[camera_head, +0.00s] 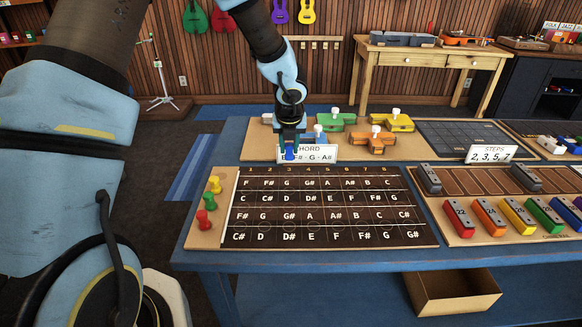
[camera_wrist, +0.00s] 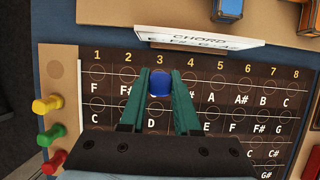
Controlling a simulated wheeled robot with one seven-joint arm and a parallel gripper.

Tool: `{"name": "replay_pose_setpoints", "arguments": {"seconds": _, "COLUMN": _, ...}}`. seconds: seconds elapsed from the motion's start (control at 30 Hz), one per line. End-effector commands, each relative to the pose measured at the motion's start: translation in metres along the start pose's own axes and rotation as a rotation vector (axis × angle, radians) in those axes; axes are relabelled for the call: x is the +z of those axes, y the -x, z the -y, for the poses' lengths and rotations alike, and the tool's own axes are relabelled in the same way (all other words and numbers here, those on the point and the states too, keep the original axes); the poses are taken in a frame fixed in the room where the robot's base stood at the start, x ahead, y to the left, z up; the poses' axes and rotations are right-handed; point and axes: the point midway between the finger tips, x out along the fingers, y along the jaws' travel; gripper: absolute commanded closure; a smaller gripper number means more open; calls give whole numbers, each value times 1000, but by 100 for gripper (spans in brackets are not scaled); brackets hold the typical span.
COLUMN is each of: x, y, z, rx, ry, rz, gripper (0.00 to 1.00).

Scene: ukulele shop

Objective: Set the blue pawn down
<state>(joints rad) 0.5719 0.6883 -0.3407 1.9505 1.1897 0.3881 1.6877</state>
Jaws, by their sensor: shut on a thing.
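My gripper (camera_head: 290,140) is shut on the blue pawn (camera_head: 289,153). In the wrist view, the round blue pawn (camera_wrist: 160,84) sits between the green fingers of my gripper (camera_wrist: 161,78). The pawn is over the dark note board (camera_wrist: 110,76), around column 3 and its upper rows. Its base is hidden, so I cannot tell whether it touches the board. In the head view, the note board (camera_head: 330,207) has lettered cells, and the pawn shows in front of the white CHORD card (camera_head: 318,153) behind the board.
Yellow (camera_head: 215,184), green (camera_head: 204,217) and red (camera_head: 209,200) pawns stand on the strip left of the board. A STEPS card (camera_head: 491,154) and coloured bars (camera_head: 490,217) are at the right. Coloured clamp-like pieces (camera_head: 370,137) lie behind the CHORD card.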

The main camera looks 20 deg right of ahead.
Motion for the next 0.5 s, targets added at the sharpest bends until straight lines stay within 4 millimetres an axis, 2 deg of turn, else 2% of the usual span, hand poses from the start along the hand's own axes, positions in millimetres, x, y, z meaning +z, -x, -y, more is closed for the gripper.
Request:
{"name": "replay_pose_setpoints", "arguments": {"seconds": 0.03, "x": -5, "y": -11, "z": 1, "rx": 0, "ry": -3, "rz": -2, "gripper": 100}}
{"name": "replay_pose_setpoints", "arguments": {"seconds": 0.1, "x": -8, "y": -19, "z": 1, "rx": 0, "ry": -3, "rz": -1, "gripper": 100}}
{"name": "replay_pose_setpoints", "arguments": {"seconds": 0.5, "x": -25, "y": -59, "z": 1, "rx": -1, "ry": 0, "rz": 0, "gripper": 100}}
